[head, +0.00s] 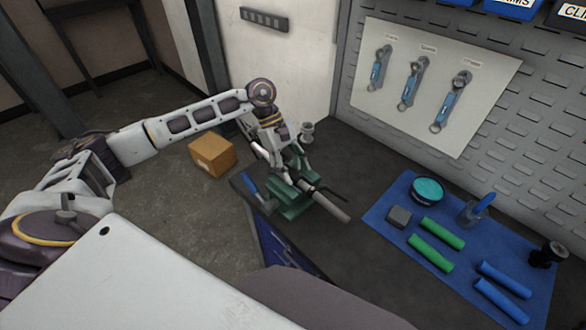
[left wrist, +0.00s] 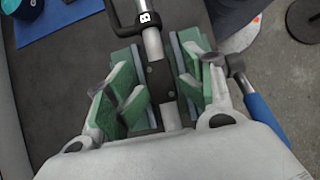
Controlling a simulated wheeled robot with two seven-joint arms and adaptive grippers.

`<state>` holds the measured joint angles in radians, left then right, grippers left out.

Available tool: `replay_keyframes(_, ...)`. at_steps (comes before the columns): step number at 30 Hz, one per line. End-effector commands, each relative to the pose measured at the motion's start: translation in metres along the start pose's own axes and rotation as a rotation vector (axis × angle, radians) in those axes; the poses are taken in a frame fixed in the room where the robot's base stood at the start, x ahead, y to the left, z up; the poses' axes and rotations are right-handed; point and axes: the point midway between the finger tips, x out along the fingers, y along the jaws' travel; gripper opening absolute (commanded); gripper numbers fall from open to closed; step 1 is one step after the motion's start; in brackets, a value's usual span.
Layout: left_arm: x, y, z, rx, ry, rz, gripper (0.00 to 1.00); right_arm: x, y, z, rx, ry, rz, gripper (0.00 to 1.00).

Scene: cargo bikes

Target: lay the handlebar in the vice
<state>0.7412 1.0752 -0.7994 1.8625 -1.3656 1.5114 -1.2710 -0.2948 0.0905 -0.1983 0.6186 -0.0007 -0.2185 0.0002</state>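The handlebar is a grey tube (head: 332,207) with a dark middle section (left wrist: 160,80) and a black fitting marked "B" at its far end in the left wrist view. It lies lengthwise between the jaws of the green vice (head: 292,208), also in the left wrist view (left wrist: 126,56). Whether it rests on the vice bed cannot be told. My left gripper (head: 288,172) is over the vice, pointing down. In the left wrist view its fingers (left wrist: 158,95) are spread on both sides of the handlebar, with gaps to the tube. My right gripper is out of view.
The vice's blue handle (left wrist: 265,120) sticks out beside it. A blue mat (head: 375,220) to the right holds green grips (head: 437,233), blue grips (head: 503,280), a teal tin (head: 428,189) and a grey block (head: 399,216). A tool panel stands behind. A cardboard box (head: 212,153) is on the floor.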

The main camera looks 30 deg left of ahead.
Motion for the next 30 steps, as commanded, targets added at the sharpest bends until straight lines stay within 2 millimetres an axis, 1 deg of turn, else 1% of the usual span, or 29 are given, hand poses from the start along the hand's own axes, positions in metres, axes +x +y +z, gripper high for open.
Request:
replay_keyframes(1, 0.000, -0.001, -0.003, -0.005, 0.005, -0.003, 0.52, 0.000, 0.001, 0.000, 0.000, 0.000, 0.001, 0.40)
replay_keyframes(4, -0.004, 0.000, -0.003, -0.005, 0.005, -0.001, 0.52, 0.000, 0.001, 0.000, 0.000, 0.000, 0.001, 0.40)
replay_keyframes(8, -0.014, 0.001, -0.002, -0.003, 0.004, 0.002, 0.52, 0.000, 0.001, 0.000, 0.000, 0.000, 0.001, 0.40)
replay_keyframes(14, -0.038, 0.001, 0.000, -0.001, 0.003, 0.003, 0.52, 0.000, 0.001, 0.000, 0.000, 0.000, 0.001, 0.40)
replay_keyframes(24, -0.089, 0.001, 0.002, 0.000, 0.001, 0.003, 0.52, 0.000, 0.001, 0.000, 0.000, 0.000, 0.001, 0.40)
replay_keyframes(30, -0.111, 0.001, 0.002, 0.001, 0.001, 0.000, 0.52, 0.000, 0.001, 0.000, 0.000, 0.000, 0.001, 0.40)
